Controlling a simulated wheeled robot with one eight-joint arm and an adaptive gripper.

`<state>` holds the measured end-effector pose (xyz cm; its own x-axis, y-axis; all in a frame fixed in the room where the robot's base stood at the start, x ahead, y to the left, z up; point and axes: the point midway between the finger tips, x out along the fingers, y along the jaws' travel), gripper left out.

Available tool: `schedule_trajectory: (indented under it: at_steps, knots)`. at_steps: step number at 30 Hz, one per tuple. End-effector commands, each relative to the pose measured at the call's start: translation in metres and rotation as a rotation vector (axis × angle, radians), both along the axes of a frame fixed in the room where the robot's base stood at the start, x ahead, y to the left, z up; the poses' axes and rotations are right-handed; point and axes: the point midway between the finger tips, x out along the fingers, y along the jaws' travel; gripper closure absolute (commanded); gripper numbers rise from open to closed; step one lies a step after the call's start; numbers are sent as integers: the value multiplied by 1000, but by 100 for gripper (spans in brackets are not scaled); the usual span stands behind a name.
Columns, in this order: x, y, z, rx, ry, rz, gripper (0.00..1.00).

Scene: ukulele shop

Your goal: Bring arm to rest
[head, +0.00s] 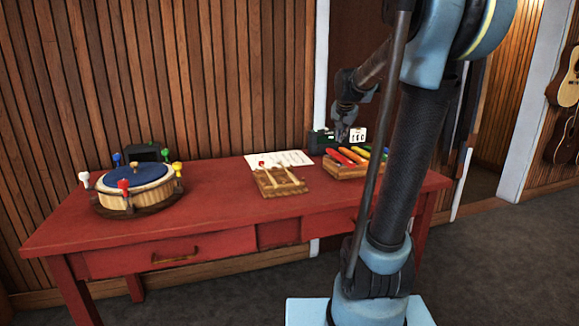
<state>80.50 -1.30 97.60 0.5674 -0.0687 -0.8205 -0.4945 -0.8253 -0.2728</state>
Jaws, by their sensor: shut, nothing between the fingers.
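My arm rises at the right of the head view from my light blue base, bends at the top and comes down toward the back of the red table (190,225). My gripper (341,138) hangs above the back right part of the table, small and dark in the view. It is shut and holds nothing. It appears in front of a dark box with a white face and close above the coloured bars; whether it touches either, I cannot tell.
A round drum with a blue top and coloured pegs (137,190) stands on the table's left. A wooden rack with mallets (281,180), a white sheet (292,158) and a coloured xylophone (345,168) lie farther right. Guitars (563,90) hang at the far right. Grey floor is clear there.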

Motion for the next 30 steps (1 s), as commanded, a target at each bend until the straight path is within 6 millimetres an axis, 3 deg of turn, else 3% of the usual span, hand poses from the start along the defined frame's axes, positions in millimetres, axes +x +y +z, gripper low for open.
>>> schedule_trajectory:
  at_steps: [3, 15, 24, 30]
  knots:
    - [-48, 1, -16, -30, 49, 57, 100]
    - [-195, 5, -85, -117, 213, 268, 100]
    - [-297, 9, -151, -160, 328, 441, 100]
    - [-349, 11, -192, -176, 387, 543, 100]
